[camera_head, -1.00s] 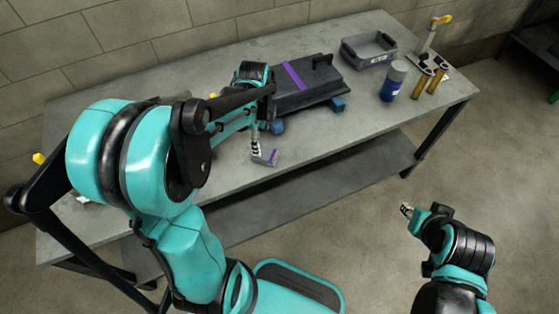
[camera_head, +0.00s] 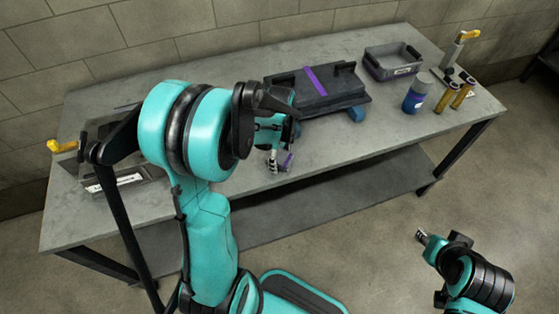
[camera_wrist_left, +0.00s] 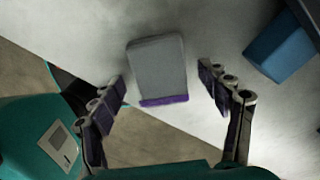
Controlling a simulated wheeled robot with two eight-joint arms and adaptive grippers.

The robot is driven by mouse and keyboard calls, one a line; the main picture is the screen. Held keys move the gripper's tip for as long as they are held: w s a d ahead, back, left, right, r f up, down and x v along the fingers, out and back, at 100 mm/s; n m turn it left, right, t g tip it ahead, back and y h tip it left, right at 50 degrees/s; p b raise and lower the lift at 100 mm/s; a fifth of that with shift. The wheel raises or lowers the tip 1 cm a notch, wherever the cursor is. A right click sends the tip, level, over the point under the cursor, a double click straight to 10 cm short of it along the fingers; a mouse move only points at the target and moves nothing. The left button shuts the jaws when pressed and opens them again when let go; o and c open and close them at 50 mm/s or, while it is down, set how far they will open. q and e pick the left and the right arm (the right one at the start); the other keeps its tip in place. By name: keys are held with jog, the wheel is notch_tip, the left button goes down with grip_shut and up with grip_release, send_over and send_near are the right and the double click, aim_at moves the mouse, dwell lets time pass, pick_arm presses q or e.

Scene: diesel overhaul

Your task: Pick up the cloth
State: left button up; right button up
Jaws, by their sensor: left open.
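The cloth (camera_wrist_left: 157,68) is a flat grey rectangle with a purple strip along its near edge. In the left wrist view it lies on the grey table top (camera_wrist_left: 215,25). In the head view it is a small purple-and-grey patch (camera_head: 287,161) near the table's front edge. My left gripper (camera_wrist_left: 163,90) is open and empty, with one finger on each side of the cloth's near end and visible gaps on both sides. In the head view the left gripper (camera_head: 274,160) is beside the cloth, partly hidden by its arm. My right gripper (camera_head: 421,237) is off the table at lower right; its fingers are too small to read.
A dark case with a purple stripe (camera_head: 335,100) rests on blue blocks (camera_head: 356,114) behind the cloth. A grey bin (camera_head: 392,72), a blue bottle (camera_head: 416,97) and brass cylinders (camera_head: 446,97) stand farther right. The front strip of table right of the cloth is clear.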

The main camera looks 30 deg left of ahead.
aim_at(280, 158)
pick_arm(q)
jog(key=c, duration=1.3)
jog(key=shift+r, duration=0.15)
jog(key=shift+c, duration=0.2)
notch_tip(280, 158, up, 5)
jog(key=p, duration=0.2)
jog(key=shift+f+p, duration=0.2)
jog(key=shift+p, duration=0.1)
jog(key=d+r+p, duration=0.3)
jog(key=d+r, duration=0.3)
jog(key=d, duration=0.5)
jog(key=shift+d, duration=0.35)
